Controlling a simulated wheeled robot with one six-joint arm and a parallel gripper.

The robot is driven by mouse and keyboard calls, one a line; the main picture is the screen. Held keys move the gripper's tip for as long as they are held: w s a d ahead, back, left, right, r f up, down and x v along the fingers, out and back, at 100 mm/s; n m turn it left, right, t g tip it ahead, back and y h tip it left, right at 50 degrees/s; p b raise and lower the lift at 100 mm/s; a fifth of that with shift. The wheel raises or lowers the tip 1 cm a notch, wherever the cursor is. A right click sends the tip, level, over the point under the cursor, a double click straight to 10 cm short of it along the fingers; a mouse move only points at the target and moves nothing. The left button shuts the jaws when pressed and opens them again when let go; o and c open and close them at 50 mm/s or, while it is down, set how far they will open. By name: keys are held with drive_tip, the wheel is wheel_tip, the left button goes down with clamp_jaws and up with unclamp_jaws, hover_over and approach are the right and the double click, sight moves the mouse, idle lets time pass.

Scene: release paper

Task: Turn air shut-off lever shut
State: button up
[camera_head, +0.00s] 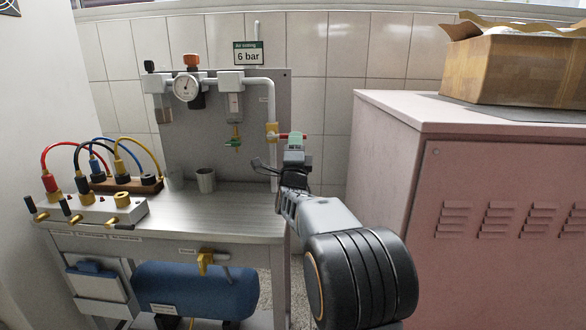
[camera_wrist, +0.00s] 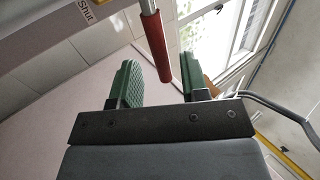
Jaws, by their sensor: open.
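The air shut-off valve has a yellow body (camera_head: 271,132) on the vertical white pipe at the panel's right edge. Its red lever (camera_head: 284,136) points right, roughly level, towards my gripper (camera_head: 294,143). In the wrist view the red lever (camera_wrist: 157,48) hangs from the top into the gap between the green finger pads of my open gripper (camera_wrist: 162,76). Space shows on both sides of the lever, and I see no contact. A label reading "Shut" (camera_wrist: 85,10) is at the wrist view's top left. My arm hides part of the bench's right end.
A pink cabinet (camera_head: 480,210) with a cardboard box (camera_head: 515,65) on top stands right of my arm. The bench (camera_head: 240,205) holds a grey cup (camera_head: 206,180) and coloured hoses (camera_head: 75,150). A blue tank (camera_head: 195,290) sits below. A sign reads "6 bar" (camera_head: 248,55).

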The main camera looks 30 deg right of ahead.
drive_tip(key=v, duration=1.1)
drive_tip(key=shift+r, duration=0.1)
drive_tip(key=s+a+r+n+g+y+p, duration=0.1)
drive_tip(key=a+r+n+g+y+p, duration=0.25)
drive_tip(key=a+n+y+p, duration=0.5)
drive_tip(key=s+a+r+n+g+y+p, duration=0.1)
drive_tip(key=a+r+n+g+y+p, duration=0.4)
drive_tip(key=p, duration=0.6)
drive_tip(key=s+a+r+n+g+p, duration=0.1)
drive_tip(key=s+n+g+p, duration=0.3)
drive_tip(key=s, duration=0.5)
drive_tip(key=s+a+r+n+g+p, duration=0.2)
drive_tip(key=s+n+g+p, duration=0.2)
drive_tip(key=s+n+p, duration=0.3)
drive_tip(key=shift+s+n+p, duration=0.35)
drive_tip(key=shift+s+p, duration=0.75)
drive_tip(key=shift+p, duration=0.1)
